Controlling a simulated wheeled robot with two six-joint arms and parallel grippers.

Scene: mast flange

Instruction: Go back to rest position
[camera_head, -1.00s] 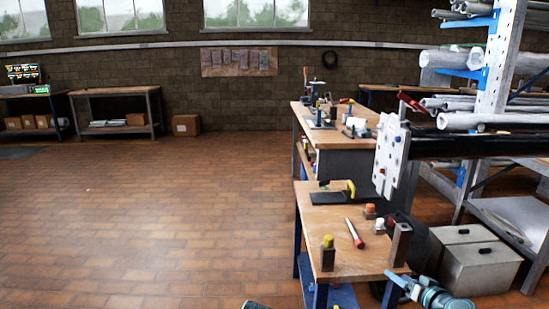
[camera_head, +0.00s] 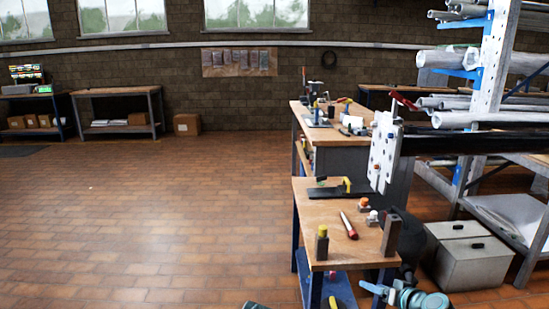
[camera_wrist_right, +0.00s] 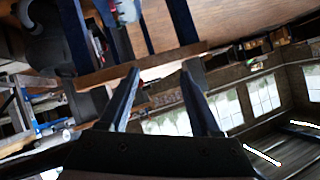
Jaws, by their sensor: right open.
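My right gripper (camera_wrist_right: 160,71) is open in the right wrist view. Its two dark fingers stand apart with nothing between them. In the head view, part of my teal right arm (camera_head: 408,298) shows at the bottom right, beside the near workbench (camera_head: 307,211); its jaws are not clear there. My left gripper is not in view. A white flange plate with holes (camera_head: 384,152) stands at the end of a black horizontal mast (camera_head: 455,143), to the right above the bench and clear of my right arm.
The bench holds a yellow-capped bottle (camera_head: 322,243), a red marker (camera_head: 349,226) and a dark upright block (camera_head: 391,237). Grey boxes (camera_head: 470,263) and a rack of pipes (camera_head: 490,60) stand at right. The tiled floor (camera_head: 150,220) at left is clear.

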